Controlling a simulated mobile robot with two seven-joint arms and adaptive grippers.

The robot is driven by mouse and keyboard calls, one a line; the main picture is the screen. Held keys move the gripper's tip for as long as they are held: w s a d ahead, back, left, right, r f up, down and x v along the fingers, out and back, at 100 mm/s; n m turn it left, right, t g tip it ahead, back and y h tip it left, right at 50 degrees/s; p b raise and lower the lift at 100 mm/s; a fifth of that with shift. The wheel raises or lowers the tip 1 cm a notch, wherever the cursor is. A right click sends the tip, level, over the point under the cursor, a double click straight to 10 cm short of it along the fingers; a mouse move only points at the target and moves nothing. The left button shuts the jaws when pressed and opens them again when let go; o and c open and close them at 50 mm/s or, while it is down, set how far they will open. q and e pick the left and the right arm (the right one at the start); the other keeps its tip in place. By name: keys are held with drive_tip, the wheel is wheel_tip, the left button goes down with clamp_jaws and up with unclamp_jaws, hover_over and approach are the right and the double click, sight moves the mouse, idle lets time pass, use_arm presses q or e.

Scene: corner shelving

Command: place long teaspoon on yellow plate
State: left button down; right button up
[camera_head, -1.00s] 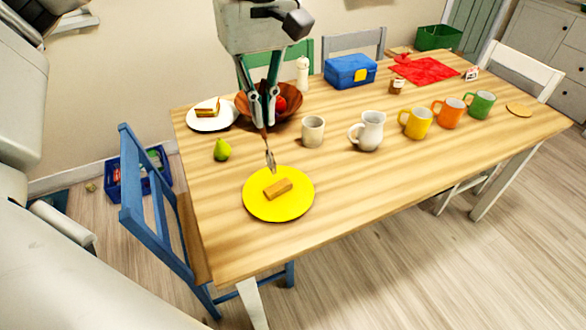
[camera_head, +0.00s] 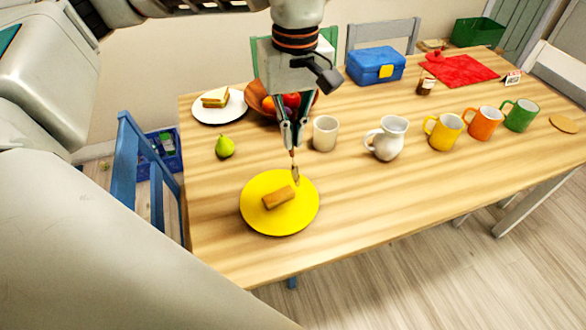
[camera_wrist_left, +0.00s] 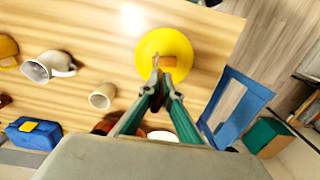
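A yellow plate (camera_head: 255,213) lies near the table's front edge with a brown bar-shaped piece of food (camera_head: 278,198) on it. My left gripper (camera_head: 291,146) is shut on the handle of a long teaspoon (camera_head: 296,174), which hangs steeply with its bowl end down. The spoon's lower end overlaps the plate's back right part; I cannot tell whether it touches. In the left wrist view the plate (camera_wrist_left: 147,45) appears beyond the fingertips (camera_wrist_left: 159,76), and the spoon is small there. My right gripper is not in view.
A green pear (camera_head: 224,147), a sandwich plate (camera_head: 235,112), a fruit bowl (camera_head: 258,98) and a beige cup (camera_head: 325,134) stand behind the yellow plate. A white jug (camera_head: 386,141) and coloured mugs stand to the right. The table's front right is clear. A blue chair (camera_head: 126,160) is at the left.

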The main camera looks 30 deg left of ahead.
sight(293, 167)
use_arm(q)
wheel_tip(293, 167, down, 10)
drive_tip(key=shift+r+b, duration=0.2)
drive_tip(key=shift+b, duration=0.2)
drive_tip(key=shift+f, duration=0.1)
drive_tip(key=c, duration=2.3)
unclamp_jaws()
drive_tip(key=shift+f, duration=0.1)
wheel_tip(293, 167, up, 12)
drive_tip(key=shift+w+d+r+p, duration=0.1)
drive_tip(key=shift+r+p, duration=0.1)
drive_tip(key=shift+p, duration=0.45)
